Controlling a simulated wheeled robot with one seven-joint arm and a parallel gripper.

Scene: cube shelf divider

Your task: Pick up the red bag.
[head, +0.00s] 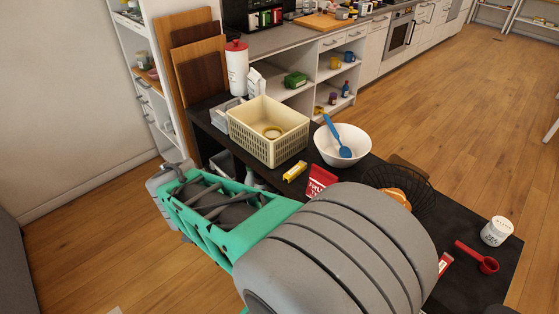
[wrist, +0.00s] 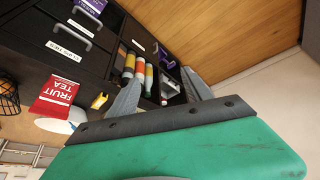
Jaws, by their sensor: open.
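The red bag (head: 320,181), a packet labelled fruit tea, stands on the dark counter, its lower part hidden behind my arm in the head view. In the wrist view the red bag (wrist: 53,96) is at the left, in full red with white lettering. My gripper (wrist: 160,92) is open with nothing between its two grey fingers. The bag lies well to the left of both fingers and is not touched. In the head view my arm reaches left past the bag, and the fingertips are largely hidden.
A cream basket (head: 285,125), a white bowl (head: 331,154) with a blue spoon and a yellow item (head: 294,171) stand near the bag. A black wire basket (head: 423,197) is to its right. A white jar (head: 497,231) and red scoop (head: 487,264) lie farther right. Dark drawers (wrist: 83,37) show in the wrist view.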

